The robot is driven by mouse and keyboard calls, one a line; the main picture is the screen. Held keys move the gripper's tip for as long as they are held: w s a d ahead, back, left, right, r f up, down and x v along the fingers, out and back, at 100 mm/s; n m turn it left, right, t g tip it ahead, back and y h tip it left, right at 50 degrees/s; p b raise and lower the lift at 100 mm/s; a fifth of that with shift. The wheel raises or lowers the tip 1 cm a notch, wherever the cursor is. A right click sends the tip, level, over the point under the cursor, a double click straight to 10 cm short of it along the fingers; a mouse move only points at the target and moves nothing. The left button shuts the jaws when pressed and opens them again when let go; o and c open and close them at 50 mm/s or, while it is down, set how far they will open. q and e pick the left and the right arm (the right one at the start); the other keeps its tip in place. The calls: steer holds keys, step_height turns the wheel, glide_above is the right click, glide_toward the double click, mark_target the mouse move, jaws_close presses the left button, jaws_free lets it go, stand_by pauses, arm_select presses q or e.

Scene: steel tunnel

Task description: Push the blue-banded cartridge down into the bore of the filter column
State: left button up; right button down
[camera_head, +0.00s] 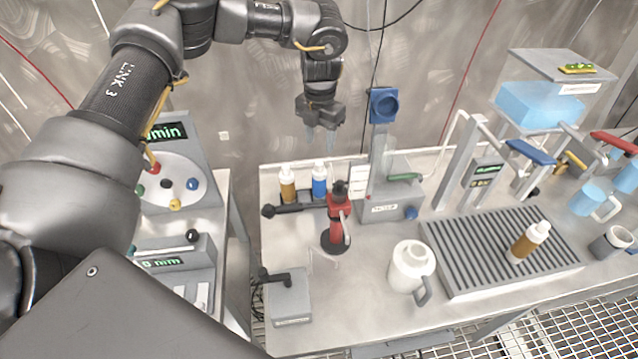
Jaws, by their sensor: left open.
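The blue-banded cartridge (319,181) is a small white-topped bottle with a blue body. It stands upright at the back left of the bench, beside an amber-banded one (287,184). My left gripper (321,142) is open and empty, fingers pointing down, in the air above and behind the two cartridges. My right gripper is not in view.
A red stand with a black top (337,225) is just in front of the cartridges. A white jug (410,268) stands front centre. A slatted tray (465,262) holds another amber-banded bottle (528,242). A blue tank (540,103) and taps stand at right.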

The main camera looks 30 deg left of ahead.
mark_target(319, 163)
arm_select(q)
steer(key=shift+w+f, duration=0.2)
steer(key=shift+f, duration=0.85)
steer(key=shift+s+f+p, duration=0.25)
steer(key=shift+p, duration=0.25)
step_height(319, 163, down, 4)
steer(key=shift+r+p, duration=0.15)
steer(key=shift+p, duration=0.65)
steer(key=shift+f, duration=0.45)
steer(key=shift+s, duration=0.1)
steer(key=shift+c, duration=0.2)
jaws_close()
